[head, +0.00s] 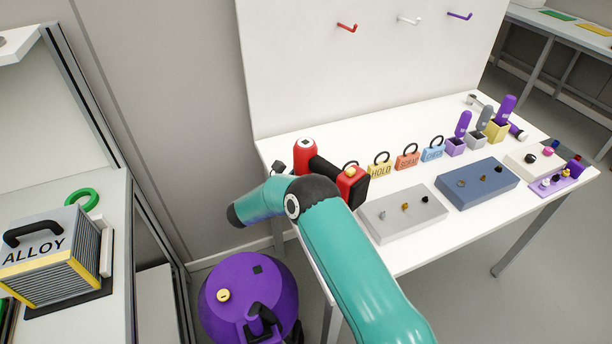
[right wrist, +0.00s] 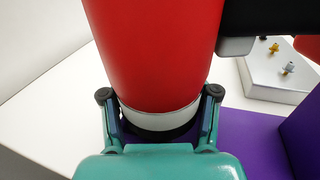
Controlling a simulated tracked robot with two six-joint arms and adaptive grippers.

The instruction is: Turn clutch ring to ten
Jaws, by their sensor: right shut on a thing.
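A red drill-like tool (head: 304,155) with a black handle stands at the table's near left end, partly hidden by my teal right arm. In the right wrist view its red body (right wrist: 155,45) fills the upper middle. A white ring (right wrist: 160,116) with a dark band below it circles the end of the body; I take it for the clutch ring. My right gripper (right wrist: 159,95) has one finger on each side of this ring and is shut on it. No numbers or mark are readable on the ring. My left gripper is not in view.
Padlock-like tags, yellow (head: 379,171), orange (head: 407,161) and blue (head: 433,154), stand beyond the tool. A grey block (head: 400,229) and a blue block (head: 500,199) with small knobs lie nearer. A purple round container (head: 245,305) stands on the floor below.

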